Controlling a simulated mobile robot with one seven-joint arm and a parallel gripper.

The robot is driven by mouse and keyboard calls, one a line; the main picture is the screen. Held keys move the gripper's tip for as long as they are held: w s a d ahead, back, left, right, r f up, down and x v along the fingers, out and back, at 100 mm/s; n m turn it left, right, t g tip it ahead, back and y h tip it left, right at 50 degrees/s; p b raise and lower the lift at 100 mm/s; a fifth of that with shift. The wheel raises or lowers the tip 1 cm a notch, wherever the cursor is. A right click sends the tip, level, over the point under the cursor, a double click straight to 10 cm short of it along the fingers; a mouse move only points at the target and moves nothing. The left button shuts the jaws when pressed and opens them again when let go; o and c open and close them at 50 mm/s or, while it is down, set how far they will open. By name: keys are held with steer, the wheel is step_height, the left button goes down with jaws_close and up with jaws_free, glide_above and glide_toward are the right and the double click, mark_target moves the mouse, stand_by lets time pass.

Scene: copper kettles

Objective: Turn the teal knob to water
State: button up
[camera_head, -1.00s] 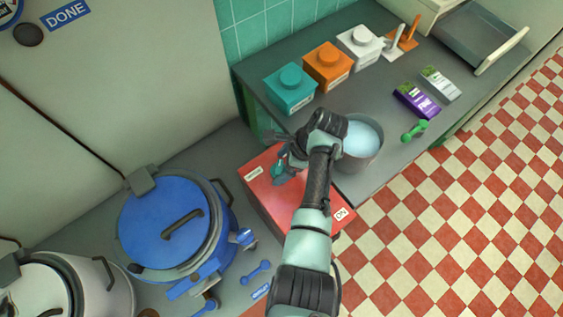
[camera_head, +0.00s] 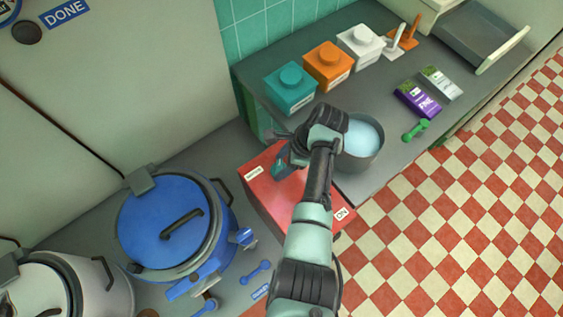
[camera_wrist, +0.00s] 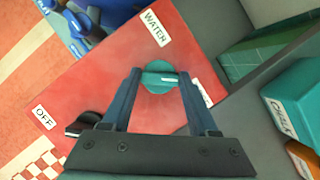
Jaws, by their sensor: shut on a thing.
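The teal knob (camera_wrist: 160,78) is on the top face of a red box (camera_wrist: 105,75). In the wrist view it sits between the two fingers of my gripper (camera_wrist: 159,72), which is shut on it. A pale mark shows on the knob's right part, away from the WATER label. The white WATER label (camera_wrist: 156,28) lies above the knob in that view. A second label (camera_wrist: 202,92) at the right is partly hidden by a finger. In the head view my gripper (camera_head: 284,158) reaches down onto the red box (camera_head: 262,190), and little of the knob shows.
A pot of pale liquid (camera_head: 365,145) stands close right of my wrist. A blue kettle (camera_head: 170,225) is left of the box. Teal (camera_head: 291,88), orange (camera_head: 329,66) and white canisters (camera_head: 360,45) stand behind.

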steer(key=n+b, duration=0.1)
steer(key=n, duration=0.1)
steer(key=n+g+b, duration=0.1)
steer(key=n, duration=0.1)
steer(key=shift+w+f+g, duration=0.1)
steer(key=shift+w+g, duration=0.05)
steer(key=shift+g, duration=0.15)
steer(key=n+b, duration=0.1)
steer(key=n, duration=0.1)
steer(key=n+g+h+b, duration=0.1)
steer(key=n+b, duration=0.1)
steer(key=shift+w+n+g, duration=0.1)
steer(key=shift+n+g, duration=0.2)
steer(key=n+b, duration=0.1)
steer(key=n, duration=0.1)
steer(key=n+g+h+b, duration=0.1)
steer(key=n, duration=0.1)
steer(key=shift+a+n+h+b, duration=0.15)
steer(key=shift+n+h+b, duration=0.15)
steer(key=shift+w+a+n+g+h+b, duration=0.1)
steer(key=shift+n+g+h+b, duration=0.4)
steer(key=shift+n, duration=1.3)
steer(key=o, duration=1.4)
steer(key=shift+r, duration=0.2)
steer(key=b+v, duration=0.1)
steer(key=v, duration=1.1)
steer(key=shift+a+r, duration=0.15)
steer(key=shift+r, duration=0.3)
